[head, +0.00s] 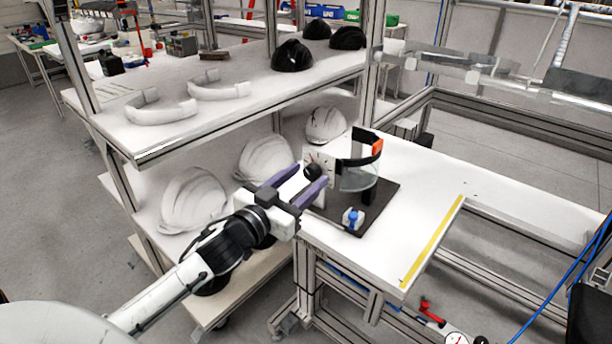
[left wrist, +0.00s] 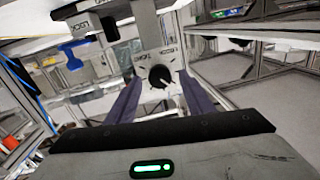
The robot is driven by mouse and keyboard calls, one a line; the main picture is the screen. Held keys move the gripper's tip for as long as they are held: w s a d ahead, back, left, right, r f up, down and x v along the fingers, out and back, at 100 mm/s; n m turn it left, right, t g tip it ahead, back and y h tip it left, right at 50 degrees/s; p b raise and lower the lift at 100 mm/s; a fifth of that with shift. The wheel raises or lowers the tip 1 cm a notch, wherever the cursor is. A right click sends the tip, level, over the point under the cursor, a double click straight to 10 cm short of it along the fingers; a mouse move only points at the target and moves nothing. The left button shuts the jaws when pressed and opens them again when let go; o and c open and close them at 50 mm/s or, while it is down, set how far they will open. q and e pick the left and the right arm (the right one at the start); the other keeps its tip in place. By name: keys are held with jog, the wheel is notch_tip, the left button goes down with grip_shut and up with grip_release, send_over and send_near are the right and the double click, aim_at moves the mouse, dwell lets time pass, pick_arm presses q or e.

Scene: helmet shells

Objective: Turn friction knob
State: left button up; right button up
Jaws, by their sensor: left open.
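The friction knob is a round black knob (head: 312,171) on a white upright plate (head: 322,162) of a dark fixture base (head: 375,205). In the left wrist view the knob (left wrist: 160,76) has a white pointer mark and printed words around it. My left gripper (head: 307,180) is open. Its two purple fingers (left wrist: 160,105) point at the plate, one to each side of the knob. I cannot tell whether they touch it. A visor with a black and orange band (head: 366,145) stands on the fixture behind the plate. My right gripper is not in view.
A blue knob on a white block (head: 352,219) sits at the base's front corner; blue also shows in the left wrist view (left wrist: 78,52). White helmet shells (head: 192,198) fill the lower shelf at left. The table (head: 405,235) is clear right of the fixture, near the yellow strip (head: 432,242).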

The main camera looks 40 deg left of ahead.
pick_arm(q)
jog(key=shift+w, duration=0.5)
jog(key=c, duration=1)
jog(key=shift+c, duration=0.2)
jog(key=shift+m, duration=0.4)
jog(key=m+p, duration=0.1)
jog(key=m, duration=0.1)
jog(key=shift+m, duration=0.3)
jog(key=shift+m+p, duration=0.75)
jog(key=shift+m, duration=1.45)
